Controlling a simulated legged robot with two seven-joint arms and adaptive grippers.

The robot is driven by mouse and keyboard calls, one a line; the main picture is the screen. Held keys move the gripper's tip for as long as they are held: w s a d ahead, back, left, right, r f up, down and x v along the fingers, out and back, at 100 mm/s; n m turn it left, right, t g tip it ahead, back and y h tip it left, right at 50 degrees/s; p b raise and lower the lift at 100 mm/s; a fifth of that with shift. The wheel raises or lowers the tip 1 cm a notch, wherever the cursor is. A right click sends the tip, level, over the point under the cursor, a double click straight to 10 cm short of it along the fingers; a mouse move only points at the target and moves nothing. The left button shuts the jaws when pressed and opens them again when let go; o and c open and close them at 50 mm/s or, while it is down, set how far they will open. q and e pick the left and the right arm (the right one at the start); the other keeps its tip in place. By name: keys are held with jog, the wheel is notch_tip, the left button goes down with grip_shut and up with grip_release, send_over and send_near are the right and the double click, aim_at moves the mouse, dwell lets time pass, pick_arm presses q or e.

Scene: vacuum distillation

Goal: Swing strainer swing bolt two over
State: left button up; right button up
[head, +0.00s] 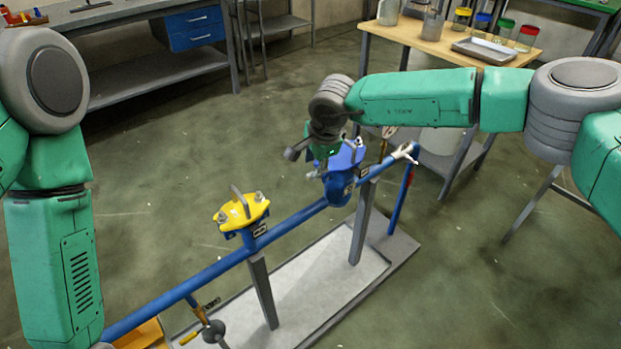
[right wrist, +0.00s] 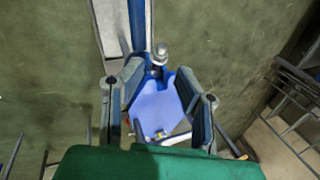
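The blue strainer (head: 341,186) stands on the blue pipe in the head view, its lid partly hidden by my right gripper (head: 326,160). In the right wrist view, its flat blue lid (right wrist: 158,105) lies between the two fingers of my right gripper (right wrist: 159,72), which are spread apart. A swing bolt with a metal nut (right wrist: 160,52) stands at the lid's far end. Another bolt (right wrist: 160,134) shows at the near end. I cannot tell whether a finger touches the lid. My left arm shows at the left, but its gripper is out of view.
A yellow-lidded strainer (head: 241,213) with a lid handle and nuts stands further left on the same blue pipe (head: 215,270). The pipe rests on posts over a pale base (head: 318,285). A wooden table (head: 405,30) with jars and a tray stands behind. Open floor surrounds the rig.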

aim_at(309, 175)
jog(key=x, duration=0.6)
jog(key=shift+a+r+b, duration=0.1)
jog(key=shift+a+b, duration=0.2)
jog(key=shift+b, duration=0.05)
jog(key=shift+w+d+f, duration=0.1)
jog(key=shift+d+f, duration=0.25)
jog(key=shift+a, duration=0.1)
grip_shut()
jog(key=shift+a, duration=0.15)
